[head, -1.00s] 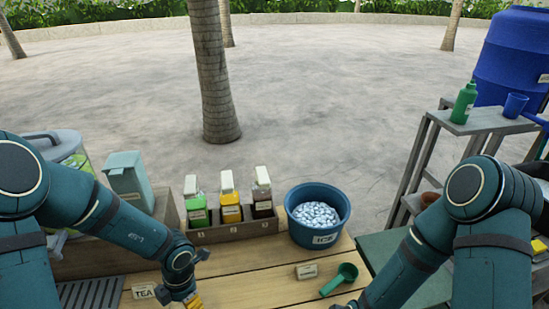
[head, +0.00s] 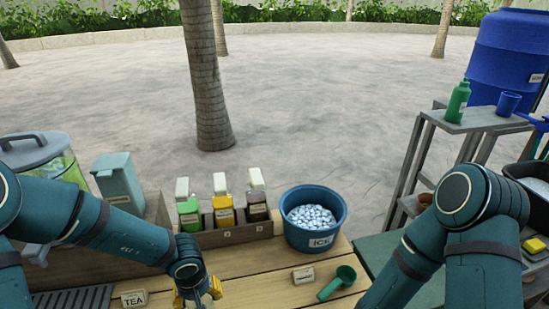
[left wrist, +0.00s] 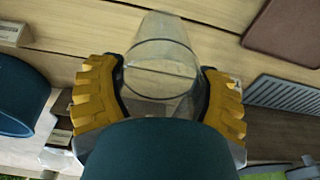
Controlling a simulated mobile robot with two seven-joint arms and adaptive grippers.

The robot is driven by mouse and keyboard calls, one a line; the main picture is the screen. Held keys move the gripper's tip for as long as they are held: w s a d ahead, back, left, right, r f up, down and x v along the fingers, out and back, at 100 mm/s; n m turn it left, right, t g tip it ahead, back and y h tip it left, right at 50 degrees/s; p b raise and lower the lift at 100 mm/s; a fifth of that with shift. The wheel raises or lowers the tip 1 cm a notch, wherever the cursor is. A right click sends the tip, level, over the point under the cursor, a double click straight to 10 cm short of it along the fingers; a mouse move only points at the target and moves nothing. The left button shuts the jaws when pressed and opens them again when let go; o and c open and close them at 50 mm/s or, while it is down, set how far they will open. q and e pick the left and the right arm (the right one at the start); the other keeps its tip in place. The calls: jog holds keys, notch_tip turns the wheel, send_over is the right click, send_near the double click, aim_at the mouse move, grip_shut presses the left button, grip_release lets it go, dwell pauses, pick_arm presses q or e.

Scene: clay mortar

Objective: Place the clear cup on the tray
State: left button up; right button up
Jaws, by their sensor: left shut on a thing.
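My left gripper (head: 197,291) is at the bottom of the head view, over the front of the wooden counter. In the left wrist view, its yellow-padded fingers (left wrist: 162,80) are shut on the clear cup (left wrist: 163,50), one on each side. The cup is see-through, with wood planks showing through it; my own dark teal part hides its near end. A grey slatted tray (head: 78,299) lies at the bottom left of the head view and at the right of the left wrist view (left wrist: 288,98), apart from the cup. My right gripper is out of view.
A TEA label (head: 133,298) stands between the slatted tray and my left gripper. A brown flat mat (left wrist: 297,28) shows in the left wrist view.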

pick_arm(q)
jog(key=m, duration=0.3)
jog(key=shift+w+d+m, duration=0.3)
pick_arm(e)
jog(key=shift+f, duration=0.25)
